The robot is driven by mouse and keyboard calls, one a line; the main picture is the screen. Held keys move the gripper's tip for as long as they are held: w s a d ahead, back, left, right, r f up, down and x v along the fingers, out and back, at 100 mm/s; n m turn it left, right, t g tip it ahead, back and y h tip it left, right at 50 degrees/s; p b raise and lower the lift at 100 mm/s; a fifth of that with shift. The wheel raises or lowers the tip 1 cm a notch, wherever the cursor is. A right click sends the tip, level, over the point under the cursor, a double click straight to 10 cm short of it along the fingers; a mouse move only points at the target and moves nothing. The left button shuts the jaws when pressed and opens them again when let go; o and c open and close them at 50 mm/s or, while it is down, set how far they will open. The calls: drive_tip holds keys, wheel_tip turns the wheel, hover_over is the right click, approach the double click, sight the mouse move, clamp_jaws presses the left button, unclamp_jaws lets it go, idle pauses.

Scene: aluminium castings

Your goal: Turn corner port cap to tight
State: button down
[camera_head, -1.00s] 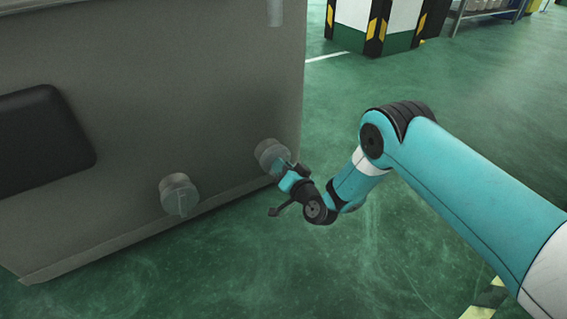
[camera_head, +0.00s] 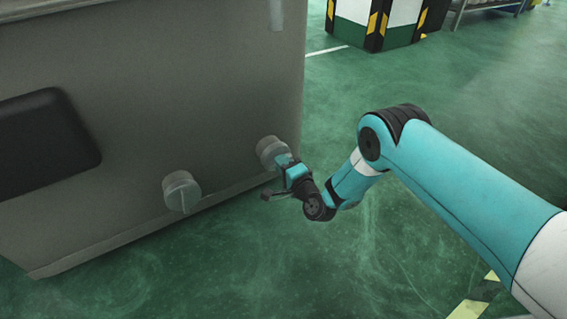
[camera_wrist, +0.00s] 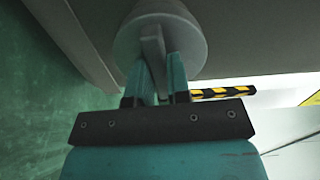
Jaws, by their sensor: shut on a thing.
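The corner port cap (camera_head: 270,150) is a round grey cap with a raised straight grip bar, low on the machine's face near its right corner. In the wrist view the cap (camera_wrist: 180,22) fills the top middle, with its bar (camera_wrist: 154,60) running down between my fingers. My gripper (camera_head: 288,163) is shut on that bar; in the wrist view its teal fingers (camera_wrist: 159,80) lie on both sides of it. The fingertips are partly hidden by the gripper body in the head view.
A second similar cap (camera_head: 181,191) sits to the left on the same grey machine (camera_head: 200,90). A black panel (camera_head: 45,143) is at far left. A striped pillar (camera_head: 375,22) stands behind.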

drive_tip(key=shift+w+d+m, duration=0.1)
drive_tip(key=shift+d+m, duration=0.05)
drive_tip(key=shift+m, duration=0.25)
drive_tip(key=c, duration=1.1)
unclamp_jaws()
drive_tip(key=shift+p+v, duration=8.7)
drive_tip(key=shift+p, duration=2.15)
